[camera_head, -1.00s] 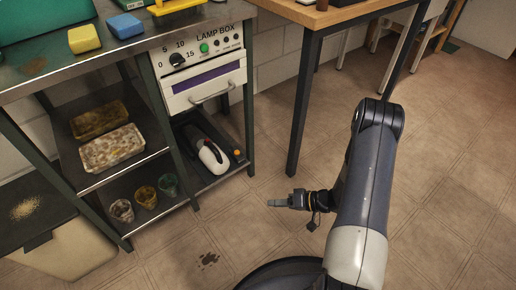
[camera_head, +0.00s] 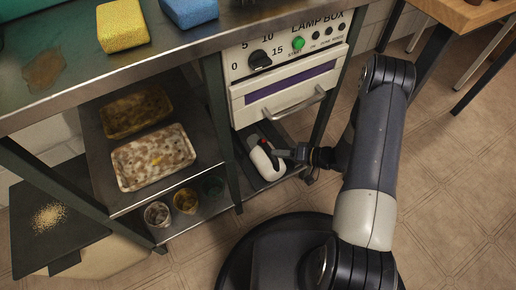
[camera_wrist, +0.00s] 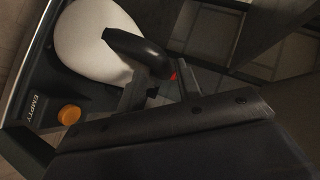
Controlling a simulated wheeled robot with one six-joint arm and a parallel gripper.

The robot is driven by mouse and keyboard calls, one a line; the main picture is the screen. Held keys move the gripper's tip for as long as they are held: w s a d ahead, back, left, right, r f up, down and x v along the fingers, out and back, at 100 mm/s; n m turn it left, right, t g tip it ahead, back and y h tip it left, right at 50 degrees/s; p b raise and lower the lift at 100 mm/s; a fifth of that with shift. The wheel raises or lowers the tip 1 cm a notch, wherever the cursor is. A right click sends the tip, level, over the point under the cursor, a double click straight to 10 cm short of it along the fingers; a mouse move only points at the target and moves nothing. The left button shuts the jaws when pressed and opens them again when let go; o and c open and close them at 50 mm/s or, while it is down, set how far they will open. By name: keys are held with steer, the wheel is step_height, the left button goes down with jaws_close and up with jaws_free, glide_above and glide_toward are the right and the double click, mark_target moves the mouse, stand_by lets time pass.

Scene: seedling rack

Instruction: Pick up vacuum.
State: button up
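The vacuum (camera_head: 262,162) is a white handheld body with a black handle and a red spot. It rests in a dark tray on the low shelf under the lamp box. In the wrist view its white body (camera_wrist: 88,42) fills the upper left, and its black handle (camera_wrist: 135,48) reaches toward my fingers. My gripper (camera_head: 282,153) is at the vacuum's right side, close to the handle. In the wrist view the fingers of my gripper (camera_wrist: 162,88) look apart, with the handle's end close to the gap. Whether they touch it I cannot tell.
The lamp box (camera_head: 285,85) hangs just above the vacuum, with a drawer handle (camera_head: 298,103) sticking out. Dirty trays (camera_head: 150,160) and several cups (camera_head: 185,200) fill the shelves to the left. An orange cap (camera_wrist: 69,115) and an "EMPTY" label sit beside the vacuum. Open floor lies at right.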

steer(key=shift+x, duration=1.1)
jaws_close()
stand_by(0.5)
steer(key=shift+r, duration=0.1)
